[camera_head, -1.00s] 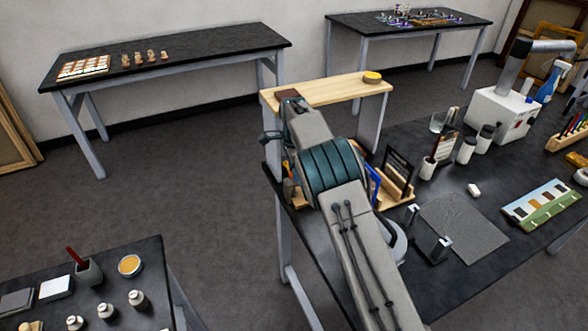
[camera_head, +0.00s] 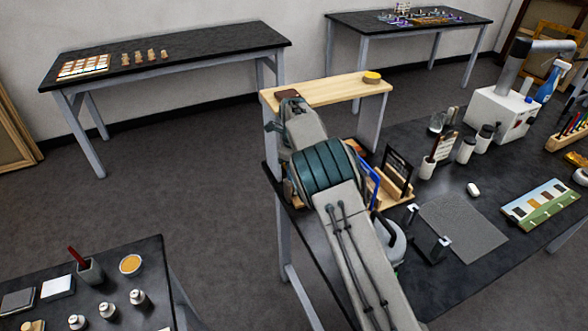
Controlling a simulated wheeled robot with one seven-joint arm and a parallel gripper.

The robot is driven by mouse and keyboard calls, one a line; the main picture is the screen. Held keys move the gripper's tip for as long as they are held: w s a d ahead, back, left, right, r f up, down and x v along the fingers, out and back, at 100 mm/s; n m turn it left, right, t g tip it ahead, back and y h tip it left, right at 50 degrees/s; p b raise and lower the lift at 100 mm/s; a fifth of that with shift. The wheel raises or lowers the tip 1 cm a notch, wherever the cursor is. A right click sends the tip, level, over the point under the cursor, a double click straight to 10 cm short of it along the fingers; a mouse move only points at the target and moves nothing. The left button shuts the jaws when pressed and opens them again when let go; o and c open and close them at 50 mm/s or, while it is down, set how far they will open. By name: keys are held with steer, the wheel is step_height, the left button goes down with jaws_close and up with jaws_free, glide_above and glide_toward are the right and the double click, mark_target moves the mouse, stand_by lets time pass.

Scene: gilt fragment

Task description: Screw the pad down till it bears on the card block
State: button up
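My arm reaches from the bottom right up to the left end of the near workbench (camera_head: 320,245). Dark teal parts of my gripper (camera_head: 273,130) show at the left of the arm's far end, beside the raised wooden shelf. Its fingers are hidden, so I cannot see whether it is open or holds anything. I cannot make out the pad, its screw or the card block; my arm covers that end of the bench. A small dark red-brown block (camera_head: 288,94) sits on the shelf's left end, partly behind the arm; I cannot tell what it is.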

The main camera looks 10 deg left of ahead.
steer(key=shift+r, duration=0.15)
stand_by(0.4)
steer(key=o, duration=1)
steer(key=shift+c, duration=0.2)
step_height(320, 180, up, 14)
steer(key=b, duration=0.1)
